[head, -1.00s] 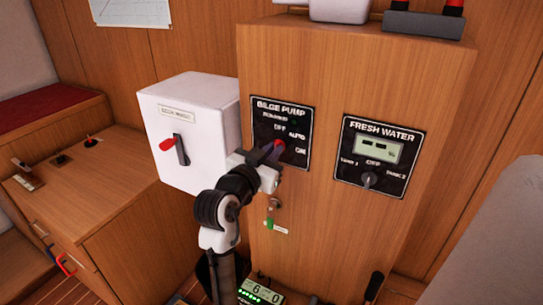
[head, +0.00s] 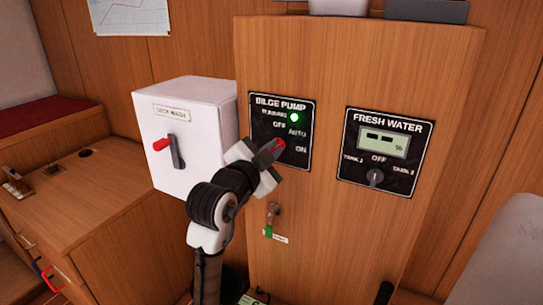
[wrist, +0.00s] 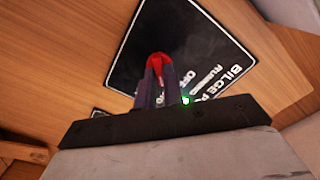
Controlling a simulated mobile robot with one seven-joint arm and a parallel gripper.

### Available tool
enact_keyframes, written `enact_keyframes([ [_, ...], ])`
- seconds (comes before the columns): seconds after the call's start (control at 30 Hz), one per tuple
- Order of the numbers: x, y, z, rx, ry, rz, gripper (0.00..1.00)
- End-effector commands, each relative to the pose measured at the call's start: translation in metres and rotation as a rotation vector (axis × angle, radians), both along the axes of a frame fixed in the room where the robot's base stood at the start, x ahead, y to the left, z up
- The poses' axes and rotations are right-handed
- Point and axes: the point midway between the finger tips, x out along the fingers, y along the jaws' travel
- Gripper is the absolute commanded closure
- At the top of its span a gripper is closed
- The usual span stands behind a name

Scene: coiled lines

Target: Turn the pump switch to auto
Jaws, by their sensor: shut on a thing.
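The black bilge pump panel (head: 262,130) is on the front of the wooden cabinet, with labels OFF, AUTO and ON. Its green running light (head: 294,117) is lit. My gripper (head: 272,152) is at the lower middle of the panel, shut on the pump switch, whose red tip (head: 280,143) shows between the fingers. In the wrist view the red switch tip (wrist: 158,62) stands between the two dark fingers in front of the panel (wrist: 205,40). The fingers hide most of the switch, so I cannot tell which label it points to.
The fresh water panel (head: 350,170) with its own knob (head: 375,177) is to the right. A key with a green tag (head: 268,231) hangs below the pump panel.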

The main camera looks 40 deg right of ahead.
Motion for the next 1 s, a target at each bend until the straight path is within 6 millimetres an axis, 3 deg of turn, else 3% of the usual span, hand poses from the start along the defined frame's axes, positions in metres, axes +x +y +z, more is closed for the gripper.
enact_keyframes([
  [0.47, -0.0002, -0.0001, -0.0006, 0.009, -0.016, -0.001, 1.0],
  [0.5, -0.0002, -0.0001, -0.0006, 0.009, -0.016, -0.001, 0.9],
  [0.67, -0.0003, -0.0001, -0.0004, 0.008, -0.016, -0.001, 0.69],
  [1.0, -0.0012, 0.0033, -0.0003, 0.007, -0.017, 0.0, 0.69],
])
